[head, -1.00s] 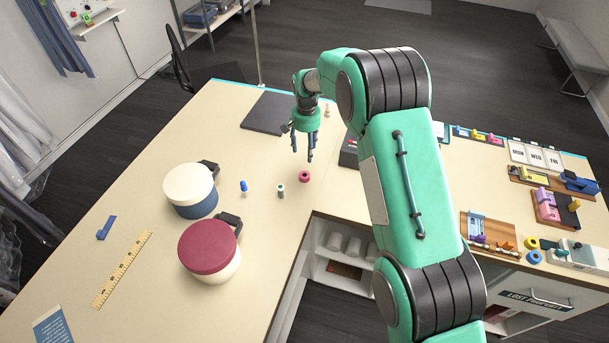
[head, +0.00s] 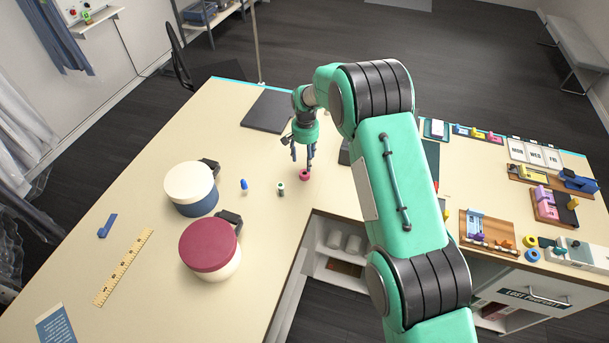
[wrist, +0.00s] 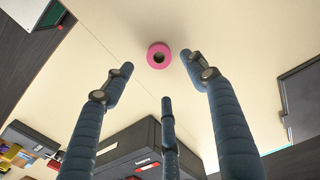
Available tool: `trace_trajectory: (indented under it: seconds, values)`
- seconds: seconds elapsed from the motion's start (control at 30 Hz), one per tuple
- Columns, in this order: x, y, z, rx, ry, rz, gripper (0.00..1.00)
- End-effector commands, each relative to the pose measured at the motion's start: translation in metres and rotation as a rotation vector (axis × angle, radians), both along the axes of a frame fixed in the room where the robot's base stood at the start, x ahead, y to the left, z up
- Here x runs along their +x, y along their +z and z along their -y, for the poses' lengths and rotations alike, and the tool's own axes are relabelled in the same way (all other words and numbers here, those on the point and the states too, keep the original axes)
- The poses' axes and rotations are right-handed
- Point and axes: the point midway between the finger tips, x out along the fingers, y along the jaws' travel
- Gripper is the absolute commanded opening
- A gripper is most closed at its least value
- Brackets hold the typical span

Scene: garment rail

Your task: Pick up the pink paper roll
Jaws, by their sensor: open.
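The pink paper roll (head: 305,175) is a small ring standing on the cream counter near its inner corner. In the wrist view the pink roll (wrist: 159,56) lies just beyond the fingertips, with its dark centre hole facing the camera. My gripper (head: 305,160) points down just above the roll in the head view. In the wrist view my gripper (wrist: 160,85) shows three blue-grey fingers spread apart with nothing between them. I cannot tell from the head view whether a fingertip touches the roll.
A green-and-white roll (head: 281,189) and a blue item (head: 243,185) stand to the left. Two round boxes, blue-and-white (head: 191,188) and red-lidded (head: 210,247), stand further left. A dark flat pad (head: 268,110) lies behind. A dark case (wrist: 135,150) shows in the wrist view.

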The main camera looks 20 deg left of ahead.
Motion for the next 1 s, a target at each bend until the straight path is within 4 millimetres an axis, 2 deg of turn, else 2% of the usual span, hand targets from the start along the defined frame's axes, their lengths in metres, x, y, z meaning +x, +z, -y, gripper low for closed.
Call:
trace_trajectory:
  seconds: [0.2,0.77,1.0]
  values:
    - [0.0,-0.021,0.0,0.0,0.0,0.0,0.57]
    - [-0.001,-0.029,0.0,0.0,0.0,-0.001,0.57]
    - [-0.003,-0.045,-0.001,-0.001,0.0,-0.001,0.57]
